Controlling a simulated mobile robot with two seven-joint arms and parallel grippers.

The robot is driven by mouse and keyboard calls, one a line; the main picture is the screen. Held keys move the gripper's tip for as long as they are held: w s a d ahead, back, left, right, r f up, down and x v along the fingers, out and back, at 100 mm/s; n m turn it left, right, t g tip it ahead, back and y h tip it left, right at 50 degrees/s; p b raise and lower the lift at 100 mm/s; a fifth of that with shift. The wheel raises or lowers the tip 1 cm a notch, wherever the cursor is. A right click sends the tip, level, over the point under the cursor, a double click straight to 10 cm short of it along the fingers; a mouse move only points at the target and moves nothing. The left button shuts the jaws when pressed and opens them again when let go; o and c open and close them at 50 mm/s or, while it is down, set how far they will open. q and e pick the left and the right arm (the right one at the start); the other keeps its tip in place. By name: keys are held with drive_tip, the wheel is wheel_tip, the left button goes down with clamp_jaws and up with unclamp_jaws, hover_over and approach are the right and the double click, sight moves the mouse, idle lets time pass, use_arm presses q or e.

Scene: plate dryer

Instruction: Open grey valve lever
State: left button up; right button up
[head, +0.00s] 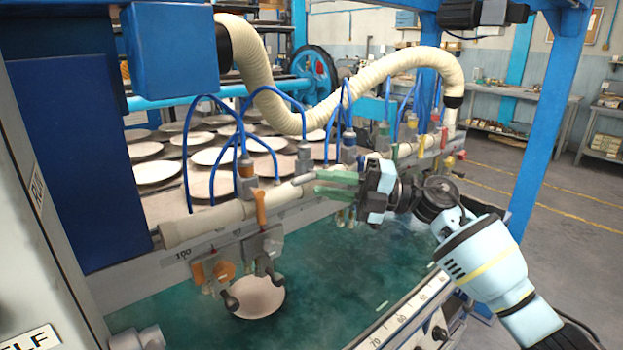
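A long pale pipe (205,226) runs across the middle of the head view, with several small valves on it. A small grey valve (304,160) with a pale grey lever-like part (303,179) stands on the pipe. My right gripper (318,183) comes in from the right, its two green fingers pointing left, one above the other with a gap between them. The fingertips are just right of the pale lever part. I see nothing held, and cannot tell whether they touch it. An orange lever (260,208) hangs further left. My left gripper is not in view.
Blue hoses (273,86) loop above the valves, and a thick cream hose (268,100) arches over them. Plates (157,171) lie behind the pipe. Clamp-like metal fittings (265,252) hang at the front, above a green surface (330,270) with one plate (258,297).

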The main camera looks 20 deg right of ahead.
sight(307, 181)
drive_tip(key=shift+r+x, duration=0.2)
drive_tip(key=shift+x, duration=1)
drive_tip(key=shift+w+a, duration=0.25)
drive_tip(key=shift+a, duration=0.35)
drive_tip(key=shift+f, duration=0.1)
drive_tip(key=shift+c, duration=0.3)
